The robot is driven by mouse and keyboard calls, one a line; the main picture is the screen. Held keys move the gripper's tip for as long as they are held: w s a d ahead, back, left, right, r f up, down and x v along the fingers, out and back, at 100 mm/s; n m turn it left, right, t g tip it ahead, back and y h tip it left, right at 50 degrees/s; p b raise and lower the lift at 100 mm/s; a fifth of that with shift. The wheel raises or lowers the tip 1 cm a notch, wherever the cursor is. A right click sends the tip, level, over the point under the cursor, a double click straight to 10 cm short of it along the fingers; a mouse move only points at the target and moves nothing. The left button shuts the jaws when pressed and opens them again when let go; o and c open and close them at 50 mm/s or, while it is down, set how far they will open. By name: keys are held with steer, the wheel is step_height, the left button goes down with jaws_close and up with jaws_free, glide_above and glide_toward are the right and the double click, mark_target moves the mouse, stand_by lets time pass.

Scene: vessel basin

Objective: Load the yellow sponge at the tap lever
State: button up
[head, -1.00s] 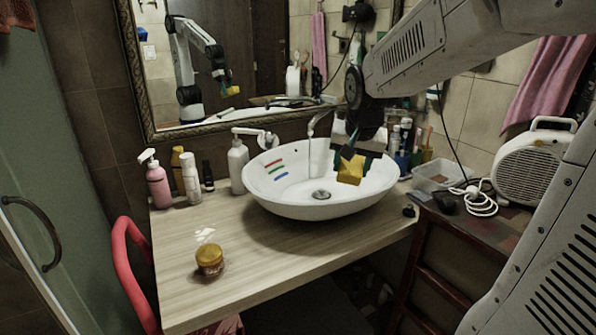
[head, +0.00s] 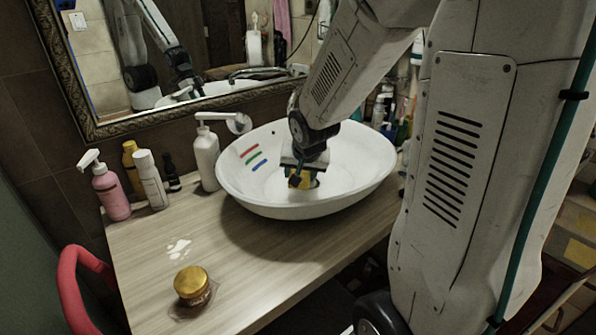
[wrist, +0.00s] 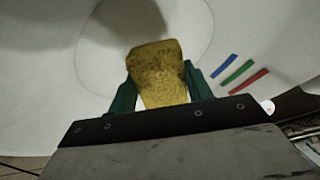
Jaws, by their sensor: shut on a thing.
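The yellow sponge (wrist: 157,65) is held between the green fingers of my gripper (wrist: 159,84) in the wrist view, with its speckled end jutting past the fingertips. In the head view my gripper (head: 302,182) points down inside the white basin (head: 235,190), and a little yellow of the sponge (head: 314,183) shows there. I cannot tell whether the sponge touches the bowl. Red, green and blue stripes mark the basin wall, left of my gripper in the head view.
A white pump bottle (head: 206,160) stands left of the basin. A gold-lidded jar (head: 192,284) sits at the counter front beside a white splash. The counter between is clear. A mirror is behind.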

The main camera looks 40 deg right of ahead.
steer(key=shift+w+d+f, duration=0.45)
steer(key=shift+w+d, duration=0.4)
steer(key=shift+w, duration=1.15)
steer(key=shift+w+d+f, duration=0.4)
steer(key=shift+w+d, duration=0.5)
steer(key=shift+w, duration=1.15)
steer(key=shift+w+d+f, duration=0.45)
steer(key=shift+w+d, duration=0.4)
steer(key=shift+w, duration=1.15)
steer(key=shift+s, duration=0.1)
steer(key=shift+s+a, duration=0.5)
steer(key=shift+s, duration=0.7)
steer(key=shift+s+a, duration=0.55)
steer(key=shift+s, duration=0.7)
steer(key=shift+s+a, duration=0.5)
steer(key=shift+s, duration=0.7)
steer(key=shift+s+a+r, duration=0.3)
steer(key=shift+s+r, duration=0.35)
steer(key=shift+s, duration=0.1)
steer(key=shift+s+a+r, duration=0.3)
steer(key=shift+s+r, duration=0.4)
steer(key=shift+s, duration=0.1)
steer(key=shift+s+a+r, duration=0.3)
steer(key=shift+s+r, duration=0.35)
steer(key=shift+s, duration=0.1)
